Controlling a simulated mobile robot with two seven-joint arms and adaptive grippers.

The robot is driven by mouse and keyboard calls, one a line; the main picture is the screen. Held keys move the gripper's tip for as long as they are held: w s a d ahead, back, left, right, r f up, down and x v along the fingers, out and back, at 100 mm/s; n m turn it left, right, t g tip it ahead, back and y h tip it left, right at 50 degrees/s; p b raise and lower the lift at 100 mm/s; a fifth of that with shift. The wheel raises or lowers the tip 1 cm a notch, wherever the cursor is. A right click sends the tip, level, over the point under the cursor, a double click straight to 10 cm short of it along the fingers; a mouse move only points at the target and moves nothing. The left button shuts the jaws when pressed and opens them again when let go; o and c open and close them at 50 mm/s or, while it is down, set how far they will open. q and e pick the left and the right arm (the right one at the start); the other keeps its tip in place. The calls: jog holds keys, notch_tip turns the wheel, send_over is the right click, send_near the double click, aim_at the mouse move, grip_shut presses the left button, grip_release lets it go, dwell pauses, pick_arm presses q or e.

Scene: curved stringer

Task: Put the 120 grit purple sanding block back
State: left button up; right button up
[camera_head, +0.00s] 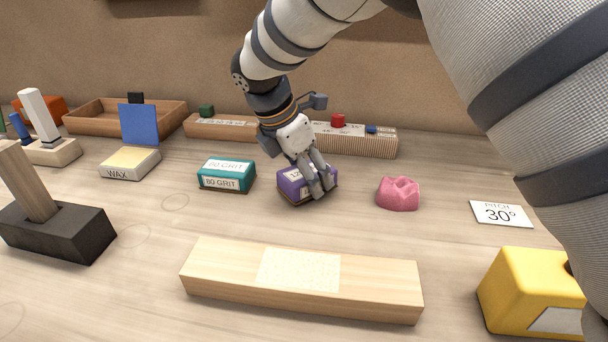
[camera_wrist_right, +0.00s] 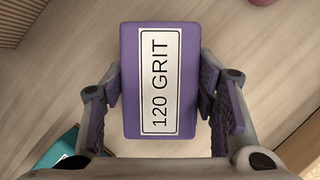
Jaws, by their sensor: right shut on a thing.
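The purple 120 grit sanding block (camera_head: 293,187) is at the middle of the bench in the head view, between the teal 80 grit block and a pink lump. My right gripper (camera_head: 318,184) comes down on it from above and is shut on its sides. In the right wrist view the block (camera_wrist_right: 160,80) fills the space between the fingers (camera_wrist_right: 162,100), with its "120 GRIT" label facing the camera. The block is at or close to the bench top; I cannot tell whether it touches. My left gripper is not in view.
The teal 80 grit block (camera_head: 226,175) stands just left, the pink lump (camera_head: 398,194) just right. Behind is a long ribbed wooden strip (camera_head: 356,142). In front lies a pale wooden beam (camera_head: 220,270) with a speckled patch. A yellow block (camera_head: 518,290) and a 30° card (camera_head: 500,213) are at right.

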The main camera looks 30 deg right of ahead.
jog(key=shift+f, duration=0.3)
jog(key=shift+f, duration=0.1)
jog(key=o, duration=1)
jog(key=v, duration=1.2)
